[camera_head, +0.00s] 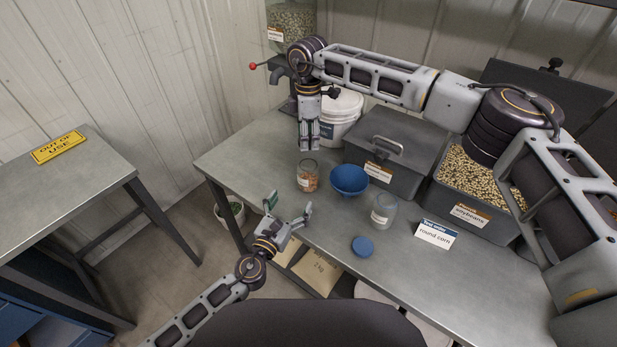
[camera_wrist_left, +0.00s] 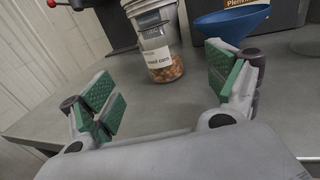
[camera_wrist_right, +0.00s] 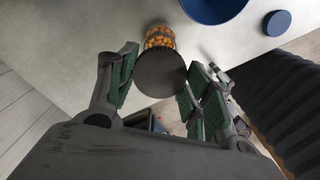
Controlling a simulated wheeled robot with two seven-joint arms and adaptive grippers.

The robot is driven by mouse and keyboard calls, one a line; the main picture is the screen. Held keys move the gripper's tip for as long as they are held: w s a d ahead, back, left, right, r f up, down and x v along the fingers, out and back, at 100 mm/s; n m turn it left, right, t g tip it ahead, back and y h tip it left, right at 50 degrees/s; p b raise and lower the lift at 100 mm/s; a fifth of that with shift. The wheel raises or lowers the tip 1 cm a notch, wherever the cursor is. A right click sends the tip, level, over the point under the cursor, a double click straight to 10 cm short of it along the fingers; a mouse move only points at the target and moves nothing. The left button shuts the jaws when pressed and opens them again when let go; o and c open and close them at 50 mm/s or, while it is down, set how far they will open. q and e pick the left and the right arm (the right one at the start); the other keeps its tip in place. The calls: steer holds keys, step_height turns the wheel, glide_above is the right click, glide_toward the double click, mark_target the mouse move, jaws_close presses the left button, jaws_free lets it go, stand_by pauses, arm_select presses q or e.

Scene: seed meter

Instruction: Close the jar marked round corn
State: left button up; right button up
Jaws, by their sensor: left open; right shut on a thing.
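A clear jar of orange corn (camera_head: 307,179) stands upright on the bench; its label in the left wrist view (camera_wrist_left: 160,62) is only partly readable, ending in "corn". My right gripper (camera_head: 309,149) points down just above this jar. In the right wrist view a dark round lid (camera_wrist_right: 160,74) sits between its fingers, over the jar's mouth; whether it touches the rim I cannot tell. My left gripper (camera_head: 290,208) is open and empty off the bench's front edge, facing the jar. A blue lid (camera_head: 362,246) lies nearby.
A blue bowl or funnel (camera_head: 349,180) stands right of the corn jar. Behind are a white bucket (camera_head: 339,118), a grey lidded bin (camera_head: 396,142) and an open soybean bin (camera_head: 466,211). The bench front right is clear. A side table (camera_head: 70,185) bears an "out of use" sign.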

mark_target(304, 181)
arm_select(q)
steer(key=shift+w+d, duration=0.1)
steer(key=shift+w, duration=0.1)
steer(key=shift+x, duration=5.8)
steer(key=c, duration=1.6)
steer(key=shift+o, duration=0.2)
arm_select(e)
steer(key=shift+f, duration=2.5)
steer(key=shift+f, duration=0.1)
steer(key=shift+f, duration=0.8)
steer(key=shift+f, duration=0.55)
